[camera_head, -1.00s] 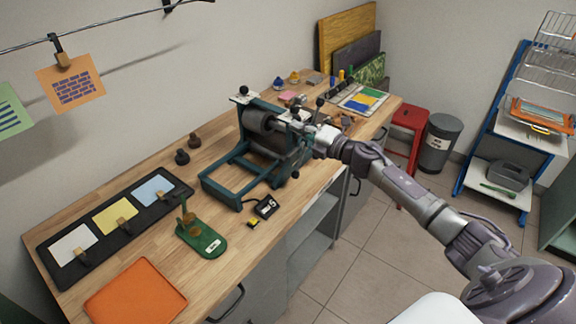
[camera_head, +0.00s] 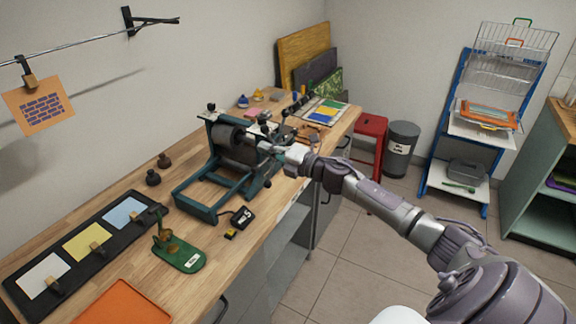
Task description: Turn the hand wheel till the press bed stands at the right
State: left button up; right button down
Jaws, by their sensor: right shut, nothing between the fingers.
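The press (camera_head: 212,205) has a teal frame and a dark grey roller (camera_head: 224,134) and stands on the wooden bench. Its left rails are bare. The press bed cannot be made out clearly; the right part of the press is largely behind my right gripper. The hand wheel is also mostly covered; a dark knob (camera_head: 267,183) shows low on the press's near side. My right gripper (camera_head: 268,147) is shut and empty at the near side of the press, close to the wheel; whether it touches cannot be told. My left gripper is out of view.
On the bench (camera_head: 120,218) are a green stand (camera_head: 180,254), a small black counter (camera_head: 242,216), an orange tray (camera_head: 124,304) and a black board with coloured sheets (camera_head: 22,300). A red stool (camera_head: 370,130) and grey bin (camera_head: 401,150) stand right of the bench. Open floor lies in front.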

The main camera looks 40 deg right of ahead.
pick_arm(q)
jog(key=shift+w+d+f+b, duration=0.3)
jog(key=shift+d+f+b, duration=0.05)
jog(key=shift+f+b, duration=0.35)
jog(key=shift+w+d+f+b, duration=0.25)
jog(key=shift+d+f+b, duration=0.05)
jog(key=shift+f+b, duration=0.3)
pick_arm(e)
jog(key=d+f+v, duration=0.1)
jog(key=v, duration=0.6)
jog(key=shift+d, duration=0.25)
